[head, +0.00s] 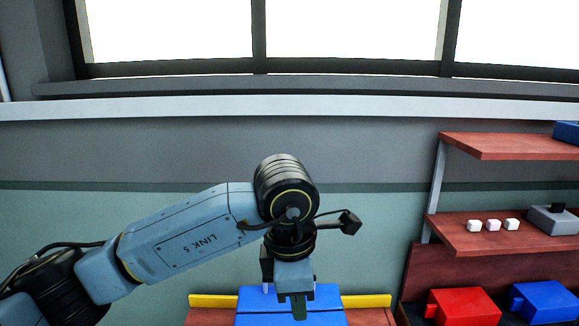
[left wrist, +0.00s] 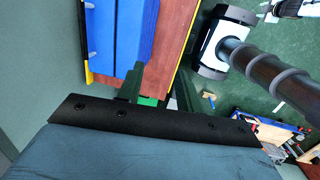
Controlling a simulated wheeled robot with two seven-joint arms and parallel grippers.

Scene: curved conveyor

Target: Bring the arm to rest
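My left arm comes in from the left in the head view, and its gripper (head: 298,305) points down at the bottom middle, in front of a blue surface. In the left wrist view the two dark fingers of the left gripper (left wrist: 159,90) stand apart with a gap between them. A small bright green patch shows beyond the gap; I cannot tell what it is. No object is seen held. My right gripper is not seen in either view.
A blue object (head: 325,296) lies on a red-brown surface with yellow edging (head: 213,300) behind the left gripper. A red-brown shelf (head: 500,243) at right holds three white cubes (head: 492,225) and a grey box (head: 553,220). Red (head: 465,306) and blue (head: 545,300) bins stand below.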

